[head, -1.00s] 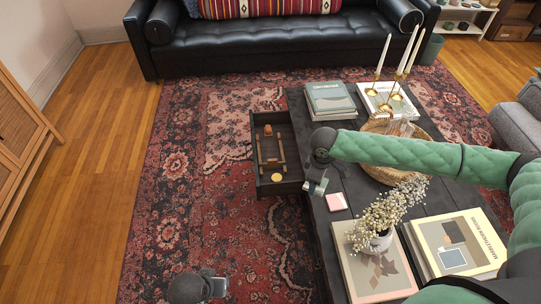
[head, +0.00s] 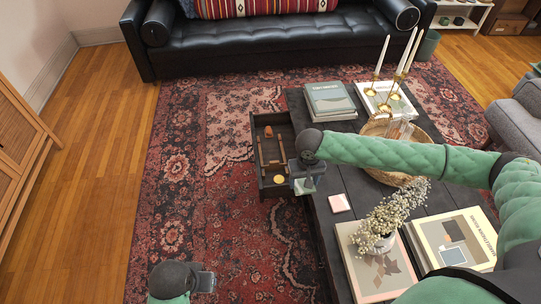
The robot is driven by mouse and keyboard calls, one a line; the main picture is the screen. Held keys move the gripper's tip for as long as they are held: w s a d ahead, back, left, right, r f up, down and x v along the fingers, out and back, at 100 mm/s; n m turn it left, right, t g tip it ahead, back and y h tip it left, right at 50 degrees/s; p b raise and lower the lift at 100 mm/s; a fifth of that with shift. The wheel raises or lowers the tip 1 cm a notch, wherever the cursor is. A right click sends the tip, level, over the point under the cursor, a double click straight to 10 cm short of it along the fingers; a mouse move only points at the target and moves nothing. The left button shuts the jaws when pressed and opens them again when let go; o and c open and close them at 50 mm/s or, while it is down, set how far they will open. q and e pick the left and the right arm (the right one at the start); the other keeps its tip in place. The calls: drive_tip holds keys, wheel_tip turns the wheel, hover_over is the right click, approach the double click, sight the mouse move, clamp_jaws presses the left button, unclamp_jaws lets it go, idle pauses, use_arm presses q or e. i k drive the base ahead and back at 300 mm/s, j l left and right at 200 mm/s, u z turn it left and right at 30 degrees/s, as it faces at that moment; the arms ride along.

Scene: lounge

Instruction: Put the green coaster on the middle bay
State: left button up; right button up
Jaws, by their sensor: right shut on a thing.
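My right gripper (head: 305,180) is over the table's left edge, by the near right corner of the open drawer (head: 262,186). It is shut on a small, flat, grey-green piece, seemingly the green coaster (head: 303,187), mostly hidden by the fingers. The drawer sticks out from the left side of the dark coffee table. Wooden strips (head: 262,154) lie inside it, seemingly marking bays. An orange-brown thing (head: 268,131) is at its far end and a yellow round thing (head: 280,179) at its near end. My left gripper (head: 205,282) is low over the rug; its fingers are unclear.
A pink-and-white coaster (head: 339,202) lies on the coffee table (head: 350,182). Books (head: 330,98), candlesticks (head: 392,92), a woven tray (head: 428,127) and a vase of dried flowers (head: 384,242) also stand there. The rug left of the drawer is clear.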

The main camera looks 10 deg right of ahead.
sight(272, 158)
drive_tip(key=i+j+z, duration=0.1)
drive_tip(key=j, duration=0.25)
drive_tip(key=i+j+z, duration=0.1)
drive_tip(key=i+j, duration=0.2)
drive_tip(key=i+j+z, duration=0.1)
drive_tip(key=j, duration=0.35)
drive_tip(key=i+j+z, duration=0.1)
drive_tip(key=i+j, duration=0.15)
drive_tip(key=j, duration=0.15)
drive_tip(key=i+j+z, duration=0.1)
drive_tip(key=j, duration=0.3)
drive_tip(key=i+j+z, duration=0.1)
drive_tip(key=j, duration=0.3)
drive_tip(key=i+j+z, duration=0.1)
drive_tip(key=j, duration=0.35)
drive_tip(key=i+j+z, duration=0.1)
drive_tip(key=j, duration=0.3)
drive_tip(key=i, duration=0.1)
